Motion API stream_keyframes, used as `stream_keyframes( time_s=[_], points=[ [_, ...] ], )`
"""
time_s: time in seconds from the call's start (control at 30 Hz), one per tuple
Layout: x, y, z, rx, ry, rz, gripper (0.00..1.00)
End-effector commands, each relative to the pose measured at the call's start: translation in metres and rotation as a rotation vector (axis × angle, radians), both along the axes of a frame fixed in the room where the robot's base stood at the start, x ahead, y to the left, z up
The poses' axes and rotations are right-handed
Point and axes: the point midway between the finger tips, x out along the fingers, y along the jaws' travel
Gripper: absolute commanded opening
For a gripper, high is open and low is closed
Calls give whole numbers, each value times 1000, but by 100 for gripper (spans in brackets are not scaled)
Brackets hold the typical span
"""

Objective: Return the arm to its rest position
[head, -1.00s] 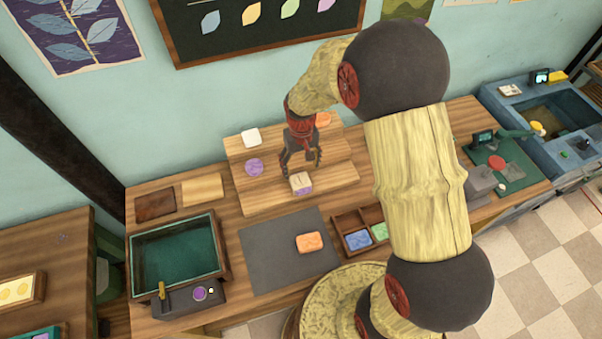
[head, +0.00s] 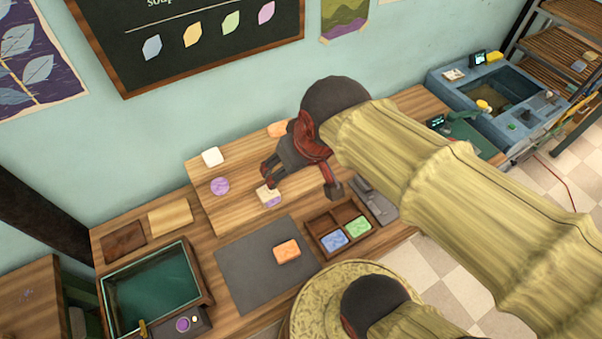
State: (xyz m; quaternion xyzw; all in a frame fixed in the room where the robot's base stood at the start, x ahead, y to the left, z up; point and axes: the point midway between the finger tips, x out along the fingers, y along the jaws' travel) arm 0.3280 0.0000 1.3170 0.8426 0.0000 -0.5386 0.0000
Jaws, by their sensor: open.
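My gripper (head: 300,190) is open and empty, with its dark fingers spread wide above the right part of the wooden stepped board (head: 225,215). My arm runs from the gripper across the right side of the head view. A purple round soap (head: 220,186), a white soap (head: 212,157) and an orange soap (head: 278,129) also lie on the board.
An orange soap (head: 286,251) lies on a grey mat (head: 245,275). A divided wooden box (head: 319,227) holds a blue and a green soap. A teal basin (head: 150,290) stands at the left. A blue sink unit (head: 452,92) is at the back right.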

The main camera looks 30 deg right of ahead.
Motion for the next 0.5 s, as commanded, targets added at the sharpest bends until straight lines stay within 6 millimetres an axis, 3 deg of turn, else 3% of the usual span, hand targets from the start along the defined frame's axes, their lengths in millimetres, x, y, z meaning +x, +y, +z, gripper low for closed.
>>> stream_keyframes(
  time_s=[0.1, 0.2, 0.5],
  points=[
    [-24, 0, 7, 0, -43, 0, 68],
    [-33, 0, 9, 0, -58, 0, 68],
    [-35, 0, 9, 0, -60, 0, 68]
  ],
)
